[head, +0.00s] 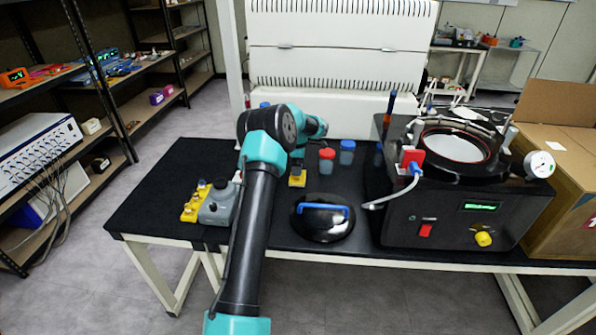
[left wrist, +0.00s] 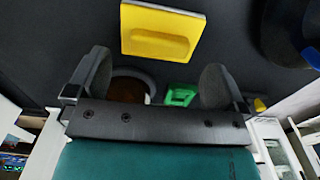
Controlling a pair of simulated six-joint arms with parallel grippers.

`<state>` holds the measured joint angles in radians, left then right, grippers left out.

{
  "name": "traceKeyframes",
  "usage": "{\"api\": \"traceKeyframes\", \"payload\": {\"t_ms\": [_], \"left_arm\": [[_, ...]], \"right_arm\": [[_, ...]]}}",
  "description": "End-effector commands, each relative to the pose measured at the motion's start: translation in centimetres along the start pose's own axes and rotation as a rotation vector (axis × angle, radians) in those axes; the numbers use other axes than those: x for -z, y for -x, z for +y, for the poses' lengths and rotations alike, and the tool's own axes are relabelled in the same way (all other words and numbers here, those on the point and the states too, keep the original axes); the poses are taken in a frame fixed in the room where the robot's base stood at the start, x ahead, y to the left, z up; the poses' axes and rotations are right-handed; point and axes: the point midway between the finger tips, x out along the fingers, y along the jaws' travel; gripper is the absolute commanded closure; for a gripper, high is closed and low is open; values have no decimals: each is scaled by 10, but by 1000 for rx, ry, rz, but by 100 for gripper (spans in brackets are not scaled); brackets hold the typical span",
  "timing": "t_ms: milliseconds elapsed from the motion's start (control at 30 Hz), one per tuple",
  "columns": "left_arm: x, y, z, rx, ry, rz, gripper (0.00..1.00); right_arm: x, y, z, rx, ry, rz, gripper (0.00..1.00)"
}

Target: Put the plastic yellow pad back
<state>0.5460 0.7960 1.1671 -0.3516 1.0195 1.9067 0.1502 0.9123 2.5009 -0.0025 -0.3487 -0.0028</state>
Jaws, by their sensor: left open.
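The yellow pad (left wrist: 163,32) lies on the black table top in the left wrist view, with a raised ridge across its middle. In the head view a small yellow piece (head: 297,181), which looks like the same pad, shows just right of my arm. My left gripper (left wrist: 157,72) is open and empty, its two dark fingers apart, with the pad beyond the fingertips in the picture. Its exact height above the table is unclear. In the head view my left arm hides most of the gripper. My right gripper is not in view.
A black round lid (head: 322,222) with a blue handle lies right of my arm. The freeze dryer (head: 440,220) stands right of it. Red-capped (head: 326,162) and blue-capped (head: 347,154) containers stand behind. A grey device (head: 217,205) is left.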

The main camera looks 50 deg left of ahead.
Motion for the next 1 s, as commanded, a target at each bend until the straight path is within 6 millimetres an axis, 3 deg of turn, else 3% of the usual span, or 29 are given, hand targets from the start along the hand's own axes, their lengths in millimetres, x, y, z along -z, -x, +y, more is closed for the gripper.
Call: {"api": "traceKeyframes", "payload": {"t_ms": [200,400,600,1000], "left_arm": [[-1,44,0,-2,0,0,2],[0,71,0,-1,0,0,2],[0,80,0,0,0,-1,2],[0,80,0,1,0,0,2]], "right_arm": [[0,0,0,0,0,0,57],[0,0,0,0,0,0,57],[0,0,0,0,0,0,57],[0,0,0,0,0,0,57]]}}
